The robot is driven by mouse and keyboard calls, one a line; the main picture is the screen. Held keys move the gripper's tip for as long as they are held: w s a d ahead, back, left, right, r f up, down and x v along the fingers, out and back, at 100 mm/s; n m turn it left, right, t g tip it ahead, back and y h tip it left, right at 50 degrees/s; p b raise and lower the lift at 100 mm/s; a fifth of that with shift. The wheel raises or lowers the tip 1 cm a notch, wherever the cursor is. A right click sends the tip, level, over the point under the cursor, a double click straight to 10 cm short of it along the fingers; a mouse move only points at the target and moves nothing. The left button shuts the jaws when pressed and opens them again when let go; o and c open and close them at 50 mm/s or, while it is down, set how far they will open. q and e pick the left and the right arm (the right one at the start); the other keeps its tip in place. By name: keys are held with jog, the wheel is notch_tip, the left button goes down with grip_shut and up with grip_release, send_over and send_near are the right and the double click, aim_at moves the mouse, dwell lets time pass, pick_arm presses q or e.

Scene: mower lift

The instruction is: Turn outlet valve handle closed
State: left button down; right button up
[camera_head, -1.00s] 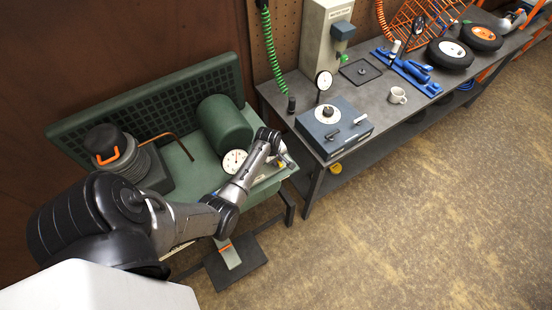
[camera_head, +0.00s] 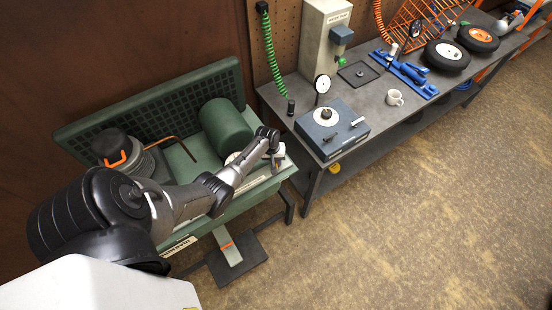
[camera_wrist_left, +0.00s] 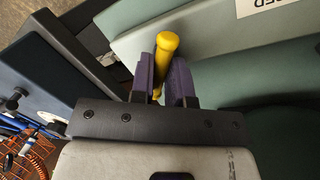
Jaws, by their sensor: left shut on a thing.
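The outlet valve handle (camera_wrist_left: 166,45) is a yellow bar with a rounded end. In the left wrist view it stands between the two purple-grey fingers of my left gripper (camera_wrist_left: 162,76), which is shut on it. The valve body is too small and covered to make out. My right gripper is not in view.

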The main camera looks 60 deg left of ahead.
pick_arm(q)
jog(key=m, duration=0.4)
jog(key=shift+m+g+h, duration=0.3)
jog(key=m+g, duration=0.1)
jog(key=m, duration=0.4)
jog(key=shift+w+m+b, duration=0.15)
jog(key=shift+m+b, duration=0.15)
jog(key=c, duration=1.1)
grip_release()
